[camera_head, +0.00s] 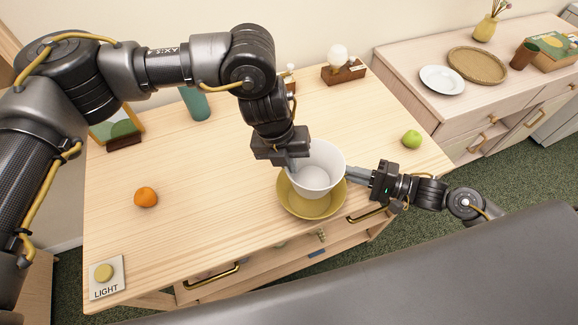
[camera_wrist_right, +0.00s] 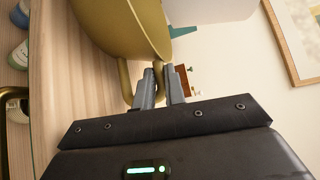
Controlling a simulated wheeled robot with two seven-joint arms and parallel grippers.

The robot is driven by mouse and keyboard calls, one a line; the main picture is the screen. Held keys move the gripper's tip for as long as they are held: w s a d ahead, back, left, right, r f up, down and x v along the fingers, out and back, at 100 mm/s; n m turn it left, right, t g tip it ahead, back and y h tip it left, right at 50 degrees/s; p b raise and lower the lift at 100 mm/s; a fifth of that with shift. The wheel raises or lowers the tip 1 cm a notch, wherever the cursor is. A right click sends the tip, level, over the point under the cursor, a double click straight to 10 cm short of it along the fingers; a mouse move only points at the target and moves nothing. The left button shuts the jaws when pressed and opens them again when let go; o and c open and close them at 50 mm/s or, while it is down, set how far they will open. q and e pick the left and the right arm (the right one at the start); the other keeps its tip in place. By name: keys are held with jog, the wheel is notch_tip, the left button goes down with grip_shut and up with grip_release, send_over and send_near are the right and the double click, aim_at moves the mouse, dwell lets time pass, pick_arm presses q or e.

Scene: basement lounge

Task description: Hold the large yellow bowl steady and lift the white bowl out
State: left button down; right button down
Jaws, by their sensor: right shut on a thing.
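The white bowl (camera_head: 322,178) is upright over the large yellow bowl (camera_head: 309,209) on the wooden table. It stands well above the yellow rim; whether its base touches the yellow bowl is hidden. My left gripper (camera_head: 297,164) points down at the white bowl's left rim, one finger against the wall; its grip is not clear. My right gripper (camera_head: 350,172) reaches in from the right at the yellow bowl's edge. In the right wrist view my right gripper (camera_wrist_right: 162,74) is shut on the handle of the yellow bowl (camera_wrist_right: 118,28). A pale shape, likely the white bowl (camera_wrist_right: 215,10), shows beyond the rim.
An orange (camera_head: 146,197) and a light switch plate (camera_head: 106,277) lie left on the table (camera_head: 210,165). A green apple (camera_head: 411,139) is at the right. A teal cup (camera_head: 195,103) and a wooden holder (camera_head: 343,73) stand at the back. The table's front edge is close to the bowls.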

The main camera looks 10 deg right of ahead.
pick_arm(q)
jog(key=shift+d+v, duration=0.15)
jog(key=shift+v, duration=0.55)
jog(key=shift+d+v, duration=0.1)
jog(key=shift+v, duration=0.55)
jog(key=shift+s+r, duration=0.1)
pick_arm(e)
jog(key=c, duration=1.4)
grip_release()
jog(key=shift+d, duration=0.1)
jog(key=v, duration=1.2)
